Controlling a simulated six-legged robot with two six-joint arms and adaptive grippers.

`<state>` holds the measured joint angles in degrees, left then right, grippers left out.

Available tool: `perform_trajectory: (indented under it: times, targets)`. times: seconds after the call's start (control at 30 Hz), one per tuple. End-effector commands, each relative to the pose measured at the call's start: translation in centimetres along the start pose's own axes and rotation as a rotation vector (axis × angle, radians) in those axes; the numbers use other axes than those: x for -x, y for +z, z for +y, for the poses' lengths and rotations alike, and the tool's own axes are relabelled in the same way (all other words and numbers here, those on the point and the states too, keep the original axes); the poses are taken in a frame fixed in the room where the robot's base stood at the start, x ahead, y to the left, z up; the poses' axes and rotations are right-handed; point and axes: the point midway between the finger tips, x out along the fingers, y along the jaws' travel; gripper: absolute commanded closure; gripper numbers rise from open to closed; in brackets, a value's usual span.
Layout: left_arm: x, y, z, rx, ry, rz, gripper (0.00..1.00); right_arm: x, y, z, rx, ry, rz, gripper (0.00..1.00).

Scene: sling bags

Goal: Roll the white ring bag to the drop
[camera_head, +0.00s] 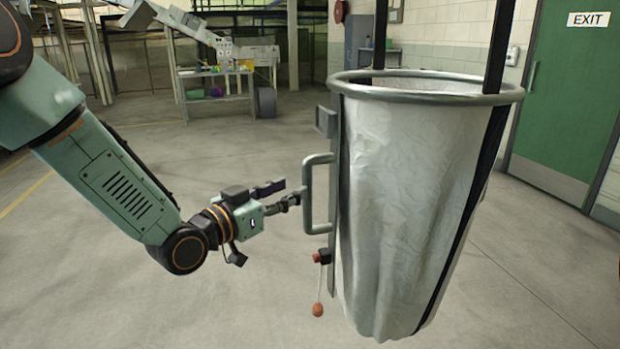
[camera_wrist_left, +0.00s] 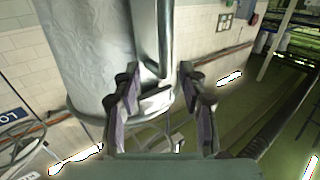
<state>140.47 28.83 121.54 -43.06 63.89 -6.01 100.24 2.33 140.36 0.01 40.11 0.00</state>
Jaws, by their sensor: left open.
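The white bag (camera_head: 400,190) hangs upright under a steel ring (camera_head: 440,98), with dark straps rising from it. A grey bar handle (camera_head: 307,200) is fixed to a vertical metal strip on the bag's left side. My left gripper (camera_head: 290,192) is open beside the handle, its fingertips pointing right at it. In the left wrist view the open fingers (camera_wrist_left: 159,73) stand either side of metal parts on the bag's side, and the white bag (camera_wrist_left: 85,50) fills the upper left. Contact with the handle cannot be told. My right gripper is not in view.
Below the handle a red-and-black part (camera_head: 321,257) has a cord with an orange ball (camera_head: 318,310). A bench with containers (camera_head: 215,90) stands at the back. A green door (camera_head: 575,95) is at the right. The concrete floor around the bag looks clear.

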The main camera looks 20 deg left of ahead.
Motion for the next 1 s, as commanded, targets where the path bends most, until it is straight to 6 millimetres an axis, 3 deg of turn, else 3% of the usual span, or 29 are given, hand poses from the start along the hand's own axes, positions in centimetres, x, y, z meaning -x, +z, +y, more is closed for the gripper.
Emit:
perform_trajectory:
  times: [0.27,0.7,1.0]
  targets:
    - [-1.5,-0.2,0.1,-0.008,0.001,0.007,0.58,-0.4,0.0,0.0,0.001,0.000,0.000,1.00]
    - [-6.6,-0.3,0.2,-0.004,0.000,0.008,0.58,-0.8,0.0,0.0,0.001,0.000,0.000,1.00]
    - [-7.3,-0.3,0.2,-0.001,0.000,0.007,0.58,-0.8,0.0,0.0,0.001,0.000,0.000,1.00]
